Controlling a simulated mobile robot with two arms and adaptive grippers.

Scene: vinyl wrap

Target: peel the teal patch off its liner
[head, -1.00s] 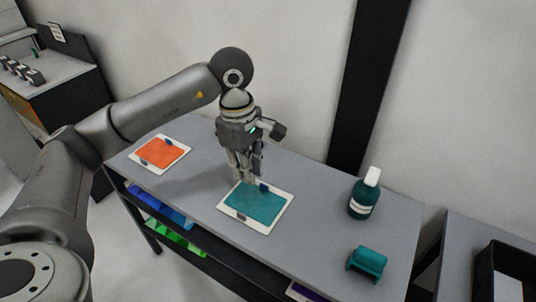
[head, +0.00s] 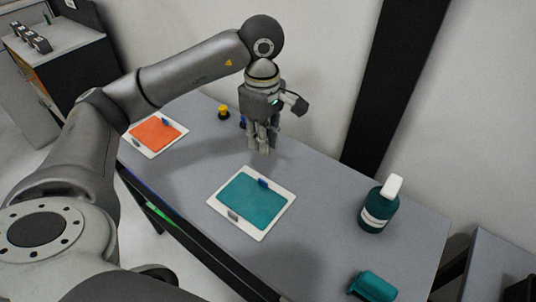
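The teal patch (head: 252,201) lies flat on its white liner (head: 273,227) in the middle of the table. A small dark blue tab (head: 263,183) sits at its far edge and a small grey tab (head: 233,215) at its near left edge. My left gripper (head: 264,150) points down behind the liner, apart from the patch, with no patch hanging from it. Its fingers look close together, but the gap between them is unclear. My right gripper is not in view.
An orange patch (head: 155,135) on a white liner lies at the left. A yellow-topped object (head: 223,112) stands at the back. A teal bottle with a white cap (head: 379,207) and a teal tool (head: 374,287) are at the right. The table (head: 320,190) between liner and bottle is clear.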

